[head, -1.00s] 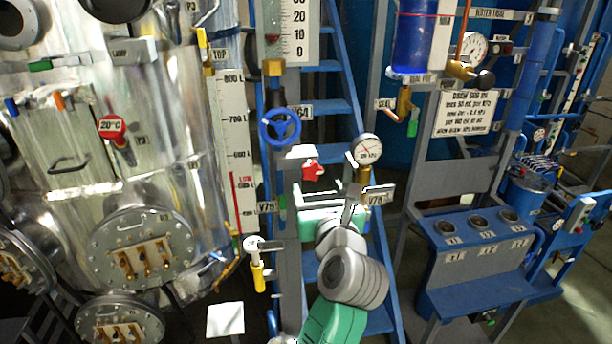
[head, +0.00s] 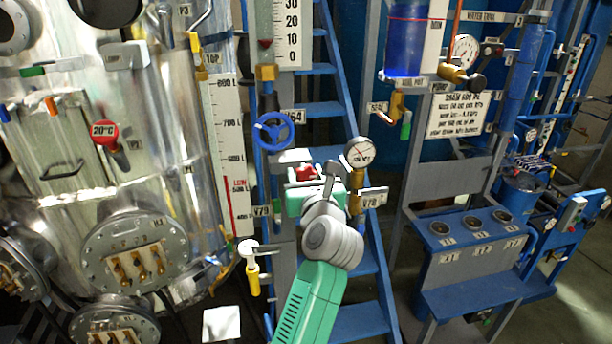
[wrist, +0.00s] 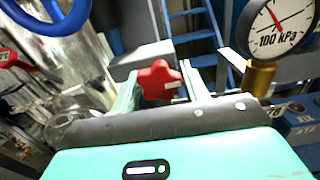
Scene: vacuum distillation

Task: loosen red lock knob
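The red lock knob (head: 304,173) is a star-shaped knob just below a white plate on the post under the blue handwheel. It also shows in the wrist view (wrist: 159,82), between and slightly beyond my two fingers. My gripper (head: 318,178) is at the knob in the head view and partly covers it. In the wrist view my gripper (wrist: 161,78) has its fingers apart, one on each side of the knob. A small gap seems to show on the right side; contact on the left cannot be told.
A pressure gauge (head: 360,153) on a brass stem stands close to the right of my gripper. The blue handwheel (head: 273,131) is above left. A yellow-handled valve (head: 252,272) is lower left. The blue ladder (head: 327,108) stands behind.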

